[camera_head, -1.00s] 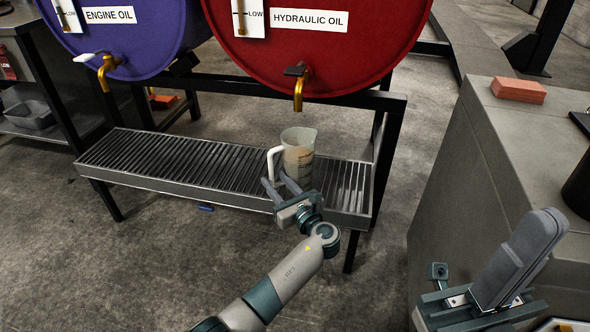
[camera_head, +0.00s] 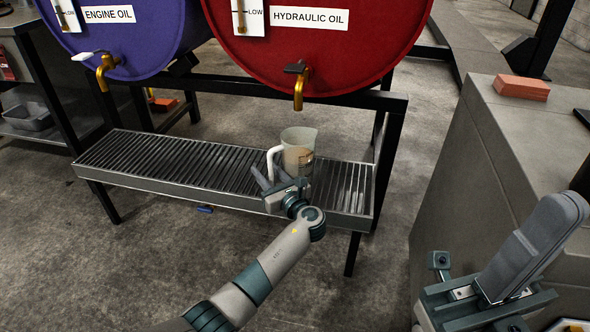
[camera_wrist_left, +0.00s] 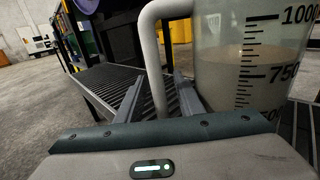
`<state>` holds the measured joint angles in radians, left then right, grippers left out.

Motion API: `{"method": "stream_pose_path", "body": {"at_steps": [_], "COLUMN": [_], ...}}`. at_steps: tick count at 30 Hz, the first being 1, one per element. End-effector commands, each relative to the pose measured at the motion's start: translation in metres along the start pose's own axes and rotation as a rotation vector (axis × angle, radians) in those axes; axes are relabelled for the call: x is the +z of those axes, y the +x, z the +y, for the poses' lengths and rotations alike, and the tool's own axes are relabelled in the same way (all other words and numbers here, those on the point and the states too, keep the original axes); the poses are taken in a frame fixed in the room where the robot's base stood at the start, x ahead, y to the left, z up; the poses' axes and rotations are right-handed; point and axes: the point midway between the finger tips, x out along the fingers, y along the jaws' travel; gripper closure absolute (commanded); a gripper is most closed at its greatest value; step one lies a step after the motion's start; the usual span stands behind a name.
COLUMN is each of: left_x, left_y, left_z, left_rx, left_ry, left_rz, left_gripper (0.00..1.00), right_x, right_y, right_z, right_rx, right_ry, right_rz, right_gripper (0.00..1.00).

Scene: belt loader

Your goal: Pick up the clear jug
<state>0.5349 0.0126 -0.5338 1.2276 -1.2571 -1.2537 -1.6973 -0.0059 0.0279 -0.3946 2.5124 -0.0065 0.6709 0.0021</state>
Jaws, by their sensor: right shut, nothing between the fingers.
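The clear jug (camera_head: 299,152) stands upright on the slatted drip tray (camera_head: 130,178), below the tap of the red drum. Its white handle (camera_head: 271,165) points left. In the left wrist view the jug (camera_wrist_left: 245,65) shows black marks and pale liquid, and its handle (camera_wrist_left: 156,60) runs down between my finger tips. My left gripper (camera_head: 262,178) is open at the handle, one finger on each side; I cannot tell whether either finger touches it. My right gripper (camera_head: 500,275) is shut and empty at the lower right, away from the jug.
The red hydraulic oil drum (camera_head: 320,50) with its brass tap (camera_head: 298,92) hangs above the jug. The blue engine oil drum (camera_head: 130,45) is to its left. A grey counter (camera_head: 470,170) with an orange brick (camera_head: 521,88) stands at right.

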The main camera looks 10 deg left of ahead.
Motion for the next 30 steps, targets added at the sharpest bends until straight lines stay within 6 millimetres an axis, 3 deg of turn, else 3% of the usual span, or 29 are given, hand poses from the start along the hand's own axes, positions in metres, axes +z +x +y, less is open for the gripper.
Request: {"method": "stream_pose_path", "body": {"at_steps": [16,21,30], "left_x": [0.0007,0.0006,0.0004], "left_y": [0.0048,0.0048,0.0047], "left_z": [-0.0003,-0.0002,-0.0002], "left_rx": [-0.001,-0.001,-0.001], "left_ry": [-0.001,-0.001,0.000], "left_rz": [0.000,0.000,0.000], "left_gripper": [0.66,1.00,1.00], "right_x": [0.0011,0.0012,0.0016], "right_y": [0.0025,0.0018,0.0013], "right_z": [-0.0010,-0.0009,-0.0008], "right_rx": [0.009,0.007,0.005], "right_ry": [0.007,0.006,0.005], "right_rz": [0.010,0.008,0.006], "right_gripper": [1.00,1.00,1.00]}}
